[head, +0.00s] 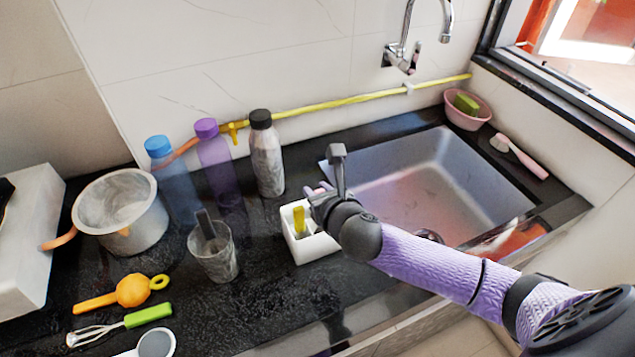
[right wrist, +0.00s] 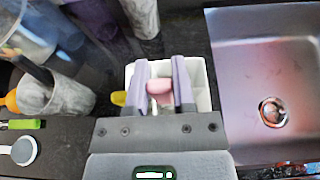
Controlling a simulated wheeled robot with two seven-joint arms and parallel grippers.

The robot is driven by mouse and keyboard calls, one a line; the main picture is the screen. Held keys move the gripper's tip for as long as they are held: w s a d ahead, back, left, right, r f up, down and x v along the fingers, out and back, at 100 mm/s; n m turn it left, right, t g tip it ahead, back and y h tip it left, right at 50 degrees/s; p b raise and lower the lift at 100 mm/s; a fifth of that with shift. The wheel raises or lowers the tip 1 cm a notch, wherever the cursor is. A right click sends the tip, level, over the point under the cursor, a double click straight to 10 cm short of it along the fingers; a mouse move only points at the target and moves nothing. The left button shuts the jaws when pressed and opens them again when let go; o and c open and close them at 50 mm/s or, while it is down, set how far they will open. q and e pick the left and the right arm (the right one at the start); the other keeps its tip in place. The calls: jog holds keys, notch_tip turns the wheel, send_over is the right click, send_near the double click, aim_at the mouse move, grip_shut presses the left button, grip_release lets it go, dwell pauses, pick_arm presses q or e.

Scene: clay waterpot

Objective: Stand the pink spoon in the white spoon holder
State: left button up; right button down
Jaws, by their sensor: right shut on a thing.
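The white spoon holder (head: 315,249) stands on the black counter beside the sink, with a yellow utensil (head: 299,219) upright in it. My right gripper (head: 322,193) is over the holder, shut on the pink spoon. In the right wrist view the spoon's rounded pink end (right wrist: 159,88) shows between the two purple fingers (right wrist: 160,82), with the holder (right wrist: 203,84) below and around them. The rest of the spoon is hidden, so I cannot tell how far it reaches into the holder. My left gripper is not in view.
The sink (head: 430,185) lies right of the holder. A glass (head: 216,258) stands to its left, and a dark-capped bottle (head: 266,160) stands behind. A metal pot (head: 120,215), an orange squeezer (head: 133,290) and a green-handled whisk (head: 148,315) are farther left. A pink-handled brush (head: 522,157) lies right of the sink.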

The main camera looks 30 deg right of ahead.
jog(key=shift+f, duration=0.25)
jog(key=shift+c, duration=1.9)
grip_release()
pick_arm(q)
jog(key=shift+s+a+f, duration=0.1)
pick_arm(e)
jog(key=shift+s+r, duration=0.2)
jog(key=shift+s, duration=0.1)
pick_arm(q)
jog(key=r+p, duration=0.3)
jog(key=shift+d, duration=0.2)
pick_arm(e)
jog(key=v, duration=0.9)
jog(key=shift+d, duration=0.1)
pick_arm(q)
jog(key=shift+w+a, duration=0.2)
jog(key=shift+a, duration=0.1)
pick_arm(e)
jog(key=shift+s, duration=0.1)
